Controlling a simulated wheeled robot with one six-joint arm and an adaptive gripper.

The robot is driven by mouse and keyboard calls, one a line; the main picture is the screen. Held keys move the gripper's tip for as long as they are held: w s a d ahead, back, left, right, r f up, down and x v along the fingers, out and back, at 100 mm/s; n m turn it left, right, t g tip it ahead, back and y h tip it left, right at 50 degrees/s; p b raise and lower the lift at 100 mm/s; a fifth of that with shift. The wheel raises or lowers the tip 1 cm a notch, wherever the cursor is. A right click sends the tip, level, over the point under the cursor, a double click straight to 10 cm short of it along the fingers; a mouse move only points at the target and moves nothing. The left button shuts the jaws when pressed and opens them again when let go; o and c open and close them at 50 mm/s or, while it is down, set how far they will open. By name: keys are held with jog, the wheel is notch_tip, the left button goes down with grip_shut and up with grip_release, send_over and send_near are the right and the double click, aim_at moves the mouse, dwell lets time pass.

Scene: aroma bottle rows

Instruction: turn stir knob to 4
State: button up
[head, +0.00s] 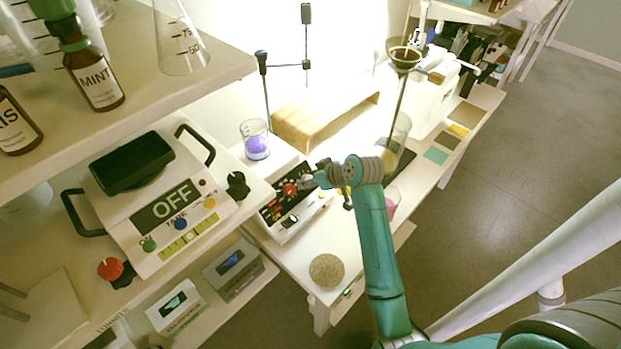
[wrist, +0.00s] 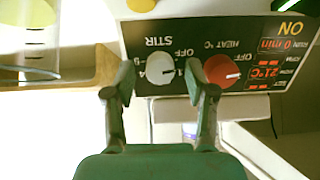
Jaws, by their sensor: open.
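The stir knob (wrist: 160,68) is a pale grey round knob on the hotplate's black panel (wrist: 190,30). STIR is printed above it, upside down in the wrist view. A small dark mark on it points right, toward the OFF side of its scale. My gripper (wrist: 160,72) is open, with one fingertip at each side of the knob in that view; I cannot tell if they touch it. The right fingertip covers part of the scale. In the head view my gripper (head: 312,180) is at the panel (head: 283,198), and the stir knob is hidden.
The red heat knob (wrist: 222,70) sits close beside my right fingertip. The panel's red display reads 21°C and 0 min. A beaker with purple contents (head: 257,143) stands on the hotplate's top. A round cork mat (head: 326,270) lies in front of it.

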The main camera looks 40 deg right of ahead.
jog(key=shift+w+f, duration=0.15)
grip_shut()
dwell(0.4)
